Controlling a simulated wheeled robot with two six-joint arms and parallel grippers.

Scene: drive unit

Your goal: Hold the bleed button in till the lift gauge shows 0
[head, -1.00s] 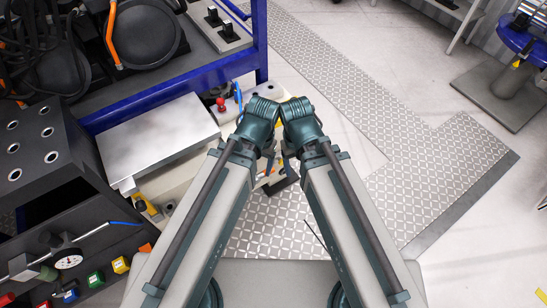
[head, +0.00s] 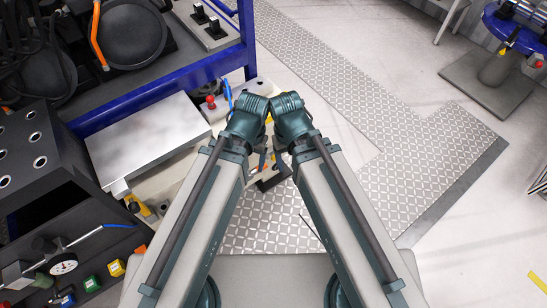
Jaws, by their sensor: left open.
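A round white dial gauge (head: 63,264) with a dark rim is at the lower left; its reading is too small to tell. Near it are coloured blocks: green (head: 90,284), yellow (head: 116,268) and blue (head: 68,300). A red knob or button (head: 210,103) stands on a pale surface beyond the metal plate. I cannot tell which of these is the bleed button. My left gripper (head: 266,170) shows partly below the folded arms, open and apart from the gauge. My right gripper is hidden behind my right arm.
A silver plate (head: 150,138) and a dark box with round holes (head: 30,145) fill the left side. A blue-framed shelf (head: 165,88) stands behind. A blue round stand (head: 510,30) is at the upper right. The patterned floor right of my arms is clear.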

